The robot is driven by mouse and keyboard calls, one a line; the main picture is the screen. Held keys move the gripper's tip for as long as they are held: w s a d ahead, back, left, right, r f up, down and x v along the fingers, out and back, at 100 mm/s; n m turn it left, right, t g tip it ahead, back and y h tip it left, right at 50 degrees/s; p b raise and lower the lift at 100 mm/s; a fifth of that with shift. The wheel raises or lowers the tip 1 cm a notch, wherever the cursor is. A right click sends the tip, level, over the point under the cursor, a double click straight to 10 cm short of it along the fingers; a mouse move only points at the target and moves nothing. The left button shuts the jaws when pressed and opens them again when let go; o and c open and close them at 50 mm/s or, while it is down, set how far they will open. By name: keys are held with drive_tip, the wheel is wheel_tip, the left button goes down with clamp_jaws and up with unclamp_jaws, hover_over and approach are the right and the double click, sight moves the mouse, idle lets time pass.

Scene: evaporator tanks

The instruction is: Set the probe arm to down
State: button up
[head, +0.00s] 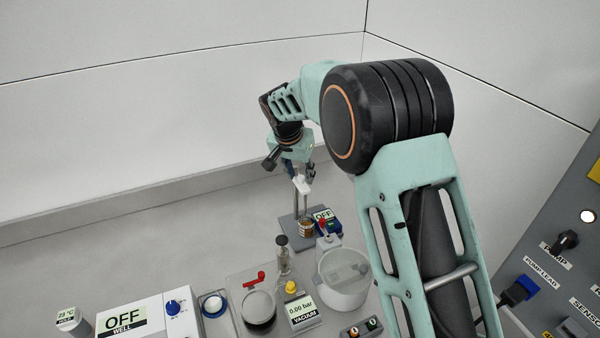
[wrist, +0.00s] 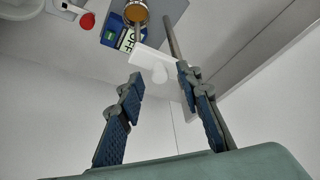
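The probe arm is a white bar (head: 302,186) on an upright metal rod in the head view, held above a small amber jar (head: 306,228). In the wrist view the white bar (wrist: 148,56) crosses the rod (wrist: 172,36), with a rounded white knob on it, and a thin probe points toward the jar (wrist: 136,12). My gripper (head: 301,171) is close above the bar in the head view. In the wrist view my gripper (wrist: 159,71) is open, its blue-padded fingers on either side of the knob. I cannot tell whether the right finger touches the bar.
A blue unit with an OFF display (head: 323,214) stands beside the jar on the grey stand base (head: 288,230). A white pot (head: 343,290), a vacuum display (head: 303,311) and a red-handled valve (head: 254,279) stand nearer. A grey control panel (head: 545,265) rises at right.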

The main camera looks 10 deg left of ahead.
drive_tip(key=shift+c, duration=0.7)
clamp_jaws()
wheel_tip(320, 180, down, 7)
drive_tip(key=b, duration=0.6)
drive_tip(key=shift+f+b, duration=0.15)
drive_tip(key=shift+b, duration=0.2)
drive_tip(key=shift+o, duration=0.7)
unclamp_jaws()
